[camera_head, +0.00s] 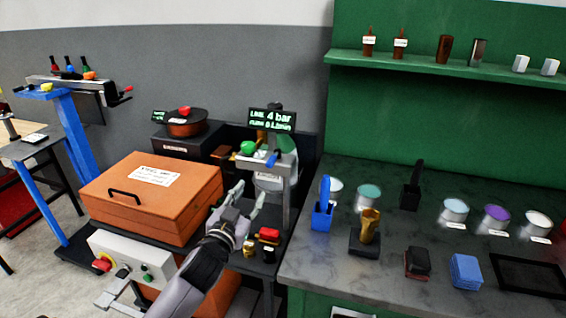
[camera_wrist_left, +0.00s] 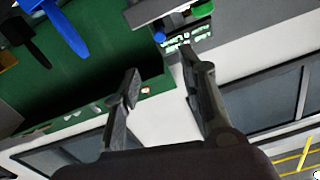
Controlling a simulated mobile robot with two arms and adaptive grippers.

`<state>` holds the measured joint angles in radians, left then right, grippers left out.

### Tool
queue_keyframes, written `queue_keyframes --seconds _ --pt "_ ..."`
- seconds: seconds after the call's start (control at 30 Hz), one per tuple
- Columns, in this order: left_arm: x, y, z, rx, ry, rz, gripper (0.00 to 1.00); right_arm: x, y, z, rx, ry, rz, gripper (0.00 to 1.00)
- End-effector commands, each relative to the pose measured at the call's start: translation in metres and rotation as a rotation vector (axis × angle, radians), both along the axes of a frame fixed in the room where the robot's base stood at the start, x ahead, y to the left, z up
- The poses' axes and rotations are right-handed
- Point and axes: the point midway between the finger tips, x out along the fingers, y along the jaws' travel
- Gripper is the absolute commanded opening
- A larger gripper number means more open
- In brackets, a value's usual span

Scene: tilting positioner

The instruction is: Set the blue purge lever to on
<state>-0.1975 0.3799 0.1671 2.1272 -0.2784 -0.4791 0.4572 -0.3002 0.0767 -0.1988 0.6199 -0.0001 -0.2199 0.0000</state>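The blue purge lever (camera_head: 272,159) is a small blue handle at the right of the grey valve panel, just below the line display (camera_head: 272,119). In the left wrist view, which looks upside down, a small blue piece that seems to be the lever (camera_wrist_left: 159,36) shows beside the lit display (camera_wrist_left: 188,38). My left gripper (camera_head: 251,190) is below and slightly left of the lever, apart from it. Its two fingers are spread with nothing between them, also in the left wrist view (camera_wrist_left: 160,88). The lever's marked positions are too small to read. My right gripper is out of view.
A green knob (camera_head: 248,147) sits left of the lever. An orange case (camera_head: 150,205) stands left of my arm. A blue holder (camera_head: 322,215) and a brass-coloured piece (camera_head: 369,225) stand on the right bench. Small red and black parts (camera_head: 268,236) lie below my gripper.

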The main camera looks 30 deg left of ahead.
Motion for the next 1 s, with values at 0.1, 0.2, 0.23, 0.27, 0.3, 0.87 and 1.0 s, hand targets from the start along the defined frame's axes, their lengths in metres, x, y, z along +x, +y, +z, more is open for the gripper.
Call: queue_keyframes --seconds 0.1,0.2,0.23,0.27,0.3,0.87,1.0 --pt "0.02 0.005 0.004 0.001 -0.001 0.001 0.38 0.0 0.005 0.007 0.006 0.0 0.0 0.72" --pt "0.041 0.01 0.004 -0.001 -0.001 0.001 0.38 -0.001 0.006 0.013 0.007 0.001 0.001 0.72" --pt "0.048 0.012 0.004 -0.001 0.0 0.001 0.38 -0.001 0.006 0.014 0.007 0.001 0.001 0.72" --pt "0.054 0.013 0.004 0.0 0.0 0.001 0.38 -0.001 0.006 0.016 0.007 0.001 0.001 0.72" --pt "0.063 0.015 0.004 0.001 0.0 0.0 0.38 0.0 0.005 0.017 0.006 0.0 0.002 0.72" --pt "0.153 0.037 0.0 0.0 0.002 0.0 0.38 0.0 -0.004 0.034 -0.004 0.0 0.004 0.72" --pt "0.159 0.038 0.0 0.0 0.001 -0.001 0.38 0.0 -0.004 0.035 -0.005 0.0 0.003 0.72"
